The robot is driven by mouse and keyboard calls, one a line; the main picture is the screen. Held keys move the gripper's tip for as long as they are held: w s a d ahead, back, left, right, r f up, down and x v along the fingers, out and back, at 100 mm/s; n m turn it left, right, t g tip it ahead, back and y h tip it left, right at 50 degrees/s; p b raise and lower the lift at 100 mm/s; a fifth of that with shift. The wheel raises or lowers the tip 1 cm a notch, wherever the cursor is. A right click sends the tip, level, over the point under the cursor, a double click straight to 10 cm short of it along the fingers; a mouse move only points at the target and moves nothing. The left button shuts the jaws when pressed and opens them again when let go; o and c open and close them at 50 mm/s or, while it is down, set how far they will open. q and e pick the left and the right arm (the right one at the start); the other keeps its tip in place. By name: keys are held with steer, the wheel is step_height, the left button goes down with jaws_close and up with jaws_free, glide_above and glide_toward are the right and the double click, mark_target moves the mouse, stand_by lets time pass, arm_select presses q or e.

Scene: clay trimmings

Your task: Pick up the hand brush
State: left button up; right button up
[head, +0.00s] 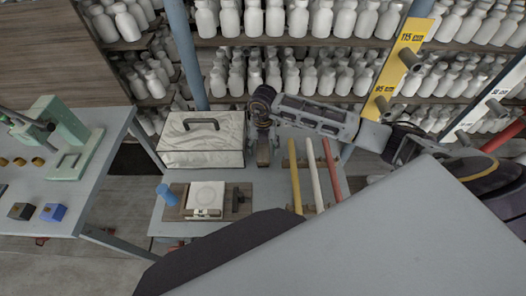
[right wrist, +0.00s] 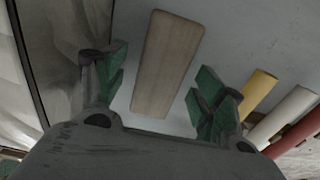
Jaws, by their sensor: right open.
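The hand brush (right wrist: 165,62) shows in the right wrist view as a long, plain wooden piece lying on the grey table top. In the head view a small brown part of it (head: 263,153) shows just below my right gripper (head: 262,122). My right gripper is open, with its green-padded fingers apart on either side of the near end of the brush in the right wrist view. The fingers do not visibly touch it. Its bristles cannot be seen. My left gripper is not in view.
A white marbled box with a black handle (head: 201,140) stands left of the brush. Yellow (head: 295,178), white (head: 313,176) and red (head: 331,170) rods lie to the right. A board with a white tile (head: 205,198) and a blue cylinder (head: 167,194) sit in front. Bottle shelves stand behind.

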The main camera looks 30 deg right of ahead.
steer(key=shift+f, duration=0.85)
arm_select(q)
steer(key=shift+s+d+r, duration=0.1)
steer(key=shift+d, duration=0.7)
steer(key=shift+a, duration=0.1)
